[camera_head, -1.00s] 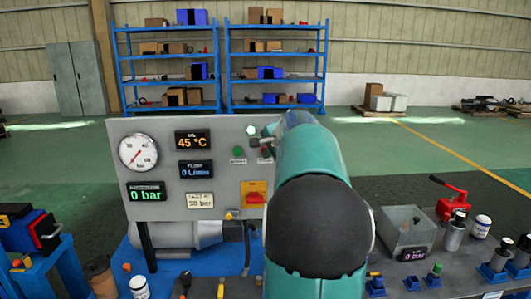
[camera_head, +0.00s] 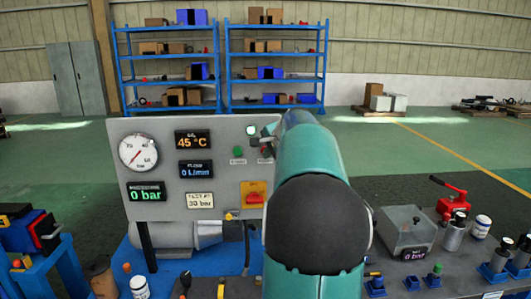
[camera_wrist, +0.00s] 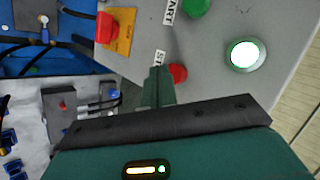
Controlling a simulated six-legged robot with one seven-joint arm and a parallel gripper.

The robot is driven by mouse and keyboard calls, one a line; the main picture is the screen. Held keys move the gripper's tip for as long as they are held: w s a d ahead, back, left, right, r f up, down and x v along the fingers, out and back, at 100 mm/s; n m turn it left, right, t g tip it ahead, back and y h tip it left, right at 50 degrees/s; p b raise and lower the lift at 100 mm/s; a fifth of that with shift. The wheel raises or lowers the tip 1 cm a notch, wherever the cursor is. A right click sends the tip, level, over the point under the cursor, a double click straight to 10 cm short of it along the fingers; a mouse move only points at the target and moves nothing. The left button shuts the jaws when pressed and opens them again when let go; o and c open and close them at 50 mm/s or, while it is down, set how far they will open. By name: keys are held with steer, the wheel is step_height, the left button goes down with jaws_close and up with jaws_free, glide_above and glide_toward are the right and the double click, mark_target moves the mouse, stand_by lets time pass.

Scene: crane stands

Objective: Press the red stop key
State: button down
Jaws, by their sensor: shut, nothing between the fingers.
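The red stop key (camera_wrist: 178,73) is a small round button on the grey panel (camera_wrist: 213,40), beside the partly covered STOP label (camera_wrist: 160,58). My gripper (camera_wrist: 160,74) is shut and empty, its dark green fingertips just left of the key in the wrist view. The fingers overlap the key's edge in the picture; I cannot tell whether they touch it. In the head view my arm covers the right part of the panel (camera_head: 222,133), and I cannot make out the red key there.
The green START key (camera_wrist: 195,7) and a lit white lamp (camera_wrist: 245,54) are close to the stop key. A red switch on a yellow plate (camera_head: 253,195) sits lower on the panel. A gauge (camera_head: 138,152) and displays fill its left side.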

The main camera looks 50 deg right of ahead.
steer(key=shift+w+d, duration=0.15)
steer(key=shift+w+d, duration=0.35)
steer(key=shift+d, duration=0.05)
stand_by(0.9)
steer(key=shift+s+a, duration=0.6)
steer(key=shift+a, duration=0.1)
steer(key=shift+s+a, duration=1.65)
steer(key=shift+a, duration=0.25)
